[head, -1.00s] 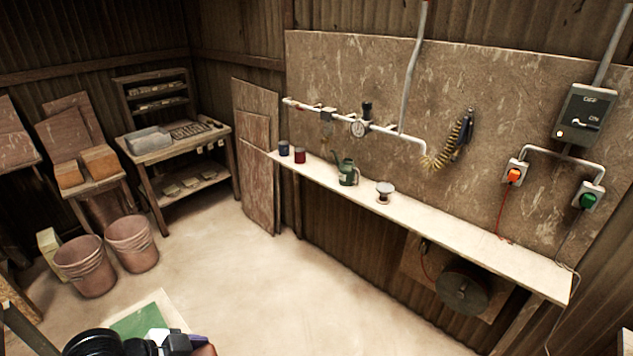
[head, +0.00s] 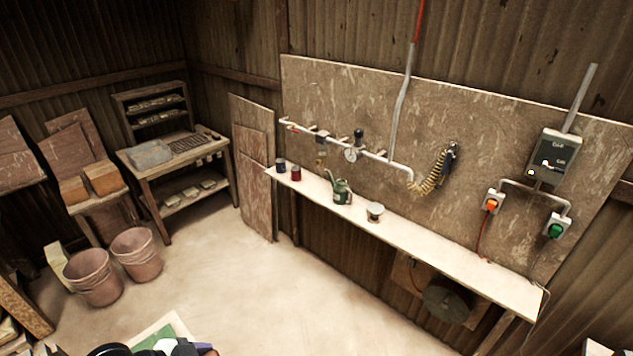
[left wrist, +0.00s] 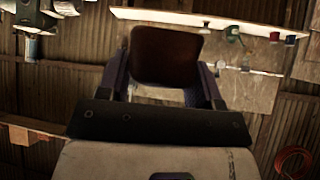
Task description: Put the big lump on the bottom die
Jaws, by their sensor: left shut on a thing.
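My left gripper (left wrist: 162,92) is shut on a reddish-brown lump (left wrist: 165,55), which sits between its two dark purple fingers in the left wrist view. I take it for the big lump; no other lump is clear for comparing size. In the head view only the top of my left gripper shows at the bottom edge, over a green and pale board. The bottom die cannot be made out in either view. My right gripper is not seen clearly in either view.
A long wall shelf (head: 450,258) carries a green watering can (head: 341,192), cans and a small round pot (head: 375,211). Stacked buckets (head: 137,254) and a side table (head: 180,150) stand at the left. The pale floor (head: 280,300) between is clear.

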